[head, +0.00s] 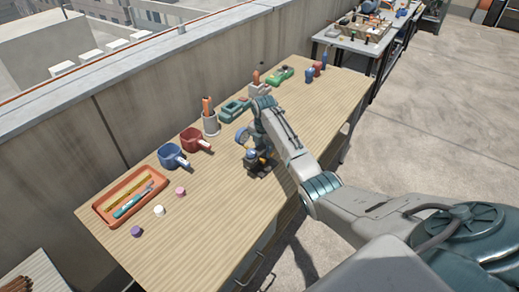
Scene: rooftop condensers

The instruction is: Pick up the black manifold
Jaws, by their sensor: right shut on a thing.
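My right gripper (259,165) is low over the wooden workbench, near its middle. It is shut on a small dark thing with blue and yellow parts, which looks like the black manifold (252,156). The gripper and wrist hide much of it, and I cannot tell whether it touches the bench top. My left gripper is not in view.
A concrete wall runs behind. The front middle of the bench is clear.

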